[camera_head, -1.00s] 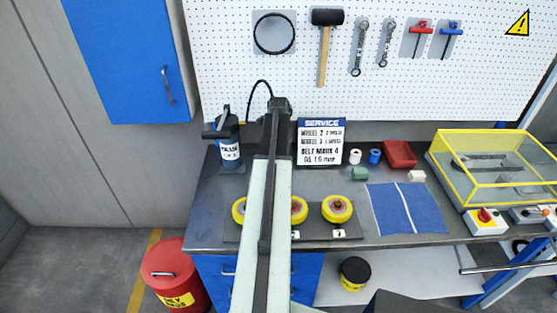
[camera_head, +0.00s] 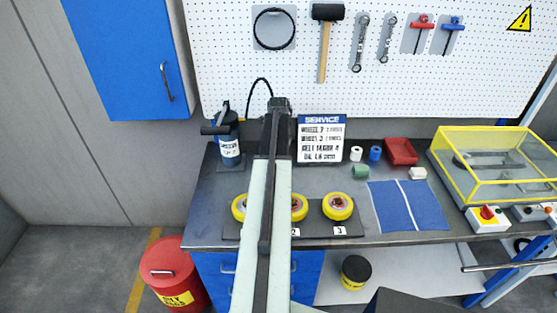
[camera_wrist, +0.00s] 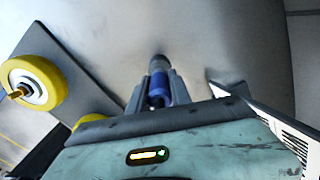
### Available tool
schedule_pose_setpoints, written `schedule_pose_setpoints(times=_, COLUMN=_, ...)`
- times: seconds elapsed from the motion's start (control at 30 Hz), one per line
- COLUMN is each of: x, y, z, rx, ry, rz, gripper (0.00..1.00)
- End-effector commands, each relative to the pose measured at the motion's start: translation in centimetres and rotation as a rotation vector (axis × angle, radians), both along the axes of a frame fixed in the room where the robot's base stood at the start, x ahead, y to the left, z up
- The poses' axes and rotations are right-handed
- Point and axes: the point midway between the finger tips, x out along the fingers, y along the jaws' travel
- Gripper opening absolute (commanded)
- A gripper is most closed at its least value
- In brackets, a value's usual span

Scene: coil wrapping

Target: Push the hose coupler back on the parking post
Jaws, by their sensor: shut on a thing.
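My gripper (camera_wrist: 158,93) is shut on the blue hose coupler (camera_wrist: 158,86), which sits between the two grey fingers in the wrist view. A dark grey round piece (camera_wrist: 158,63) shows at the far end of the coupler; I cannot tell whether it is the coupler's nose or the parking post. In the head view my arm hides the coupler and the post. A black hose (camera_head: 262,81) arches from the dark blue oil can (camera_head: 229,146) to behind my gripper.
Yellow wheels (camera_head: 338,206) stand on a dark plate (camera_head: 348,230) at the bench front; one also shows in the wrist view (camera_wrist: 33,82). A service sign (camera_head: 321,139) stands right of my arm. Small rollers, a red tray (camera_head: 401,152) and a yellow-framed case (camera_head: 487,198) lie farther right.

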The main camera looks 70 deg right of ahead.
Motion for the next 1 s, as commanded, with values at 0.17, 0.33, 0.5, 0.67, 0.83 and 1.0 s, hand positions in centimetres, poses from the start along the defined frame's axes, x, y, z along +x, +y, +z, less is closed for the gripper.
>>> schedule_pose_setpoints(times=0.17, x=0.0, y=0.0, z=-0.6, rx=0.0, ry=0.0, rz=0.0, gripper=0.0)
schedule_pose_setpoints(times=0.33, x=0.0, y=0.0, z=-1.0, rx=0.0, ry=0.0, rz=0.0, gripper=0.0)
schedule_pose_setpoints(times=0.5, x=0.0, y=0.0, z=-1.0, rx=0.0, ry=0.0, rz=0.0, gripper=0.47)
schedule_pose_setpoints(times=0.67, x=0.0, y=0.0, z=-1.0, rx=0.0, ry=0.0, rz=0.0, gripper=0.5)
schedule_pose_setpoints(times=0.83, x=0.0, y=0.0, z=-1.0, rx=0.0, ry=0.0, rz=0.0, gripper=0.5)
schedule_pose_setpoints(times=1.0, x=0.0, y=0.0, z=0.3, rx=0.0, ry=0.0, rz=0.0, gripper=0.5)
